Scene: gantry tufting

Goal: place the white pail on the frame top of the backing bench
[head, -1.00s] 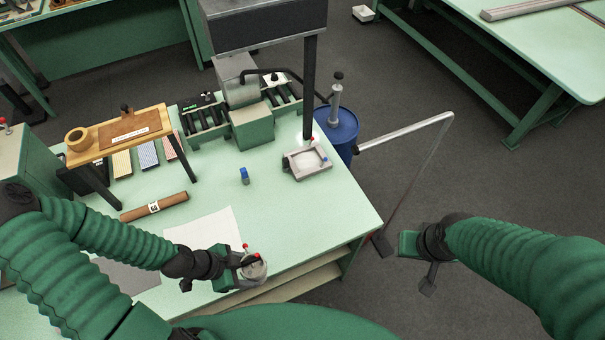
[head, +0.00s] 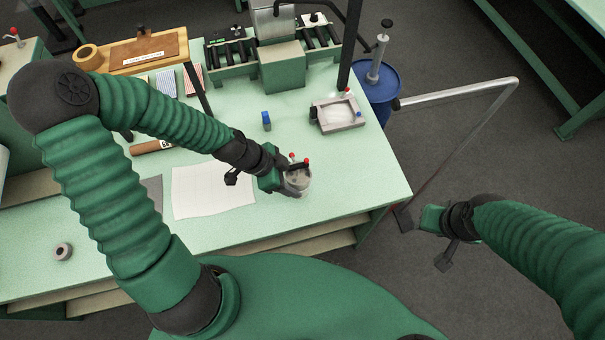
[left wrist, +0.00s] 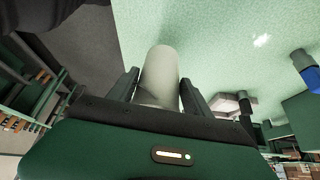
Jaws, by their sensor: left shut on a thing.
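My left gripper (head: 284,177) is shut on a small pale round vessel, which I take for the white pail (head: 298,182), above the light green table. In the left wrist view the pail (left wrist: 159,75) is a plain whitish cylinder between the two dark fingers (left wrist: 156,92). Its height above the table is hard to tell. My right gripper (head: 438,238) is at the right, beyond the table's edge and over the floor; its jaw opening is unclear. A green bench (head: 545,40) is cut off at the upper right; I cannot tell whether it is the backing bench.
The table (head: 335,205) holds a white sheet (head: 212,192), a blue-capped bottle (head: 266,121) and a grey tray (head: 338,115). A dark post (head: 347,50) stands near the tray. A blue drum (head: 382,83) and a metal rail (head: 460,91) stand right of the table. Dark floor lies beyond.

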